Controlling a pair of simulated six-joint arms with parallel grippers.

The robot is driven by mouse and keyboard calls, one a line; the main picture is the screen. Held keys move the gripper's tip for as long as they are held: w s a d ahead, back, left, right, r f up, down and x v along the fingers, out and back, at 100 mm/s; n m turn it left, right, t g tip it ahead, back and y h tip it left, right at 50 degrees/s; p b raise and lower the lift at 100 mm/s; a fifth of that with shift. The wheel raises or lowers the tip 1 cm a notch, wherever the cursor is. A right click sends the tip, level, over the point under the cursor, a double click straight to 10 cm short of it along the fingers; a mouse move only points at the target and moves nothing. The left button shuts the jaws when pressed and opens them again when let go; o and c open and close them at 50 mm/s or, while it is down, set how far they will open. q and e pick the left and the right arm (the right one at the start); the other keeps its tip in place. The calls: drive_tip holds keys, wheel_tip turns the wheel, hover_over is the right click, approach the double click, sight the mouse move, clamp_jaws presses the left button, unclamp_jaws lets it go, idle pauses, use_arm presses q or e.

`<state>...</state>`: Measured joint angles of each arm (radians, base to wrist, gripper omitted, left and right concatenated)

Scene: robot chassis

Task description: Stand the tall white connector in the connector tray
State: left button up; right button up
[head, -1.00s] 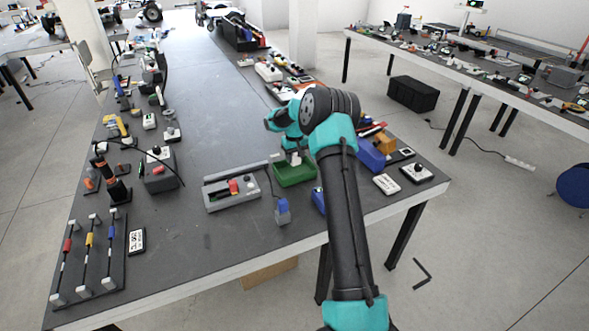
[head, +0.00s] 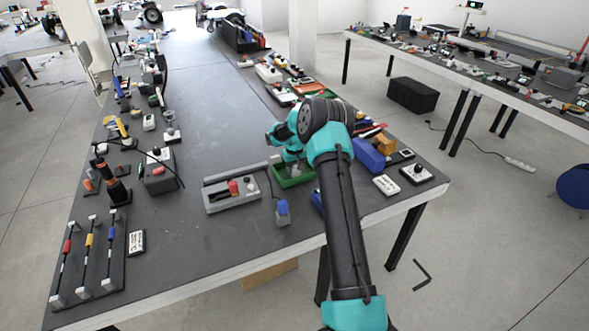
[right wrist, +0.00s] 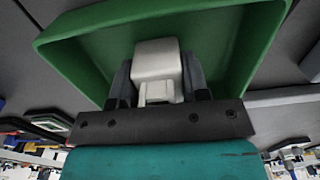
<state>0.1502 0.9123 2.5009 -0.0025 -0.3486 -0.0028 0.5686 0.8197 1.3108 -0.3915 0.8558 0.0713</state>
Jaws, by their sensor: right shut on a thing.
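The green tray (head: 291,182) stands on the dark table near its right front part, partly hidden by my right arm in the head view. My right gripper (head: 290,165) points down into it. In the right wrist view my right gripper (right wrist: 157,90) is shut on the white connector (right wrist: 156,62), with one dark finger on either side. The green tray (right wrist: 85,52) surrounds the connector there, its walls seen behind and to both sides. I cannot tell whether the connector touches the tray's floor. My left gripper is not in view.
A grey fixture (head: 232,197) with a red part lies left of the tray. A blue-topped block (head: 283,212) stands in front of it. A blue bin (head: 368,155) and small white boxes (head: 386,185) lie to the right. The table's front-left middle is clear.

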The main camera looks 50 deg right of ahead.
drive_tip(key=o, duration=0.9)
drive_tip(key=shift+f, duration=0.15)
drive_tip(key=shift+o, duration=0.2)
wheel_tip(320, 180, up, 12)
drive_tip(key=shift+r, duration=0.2)
idle(0.4)
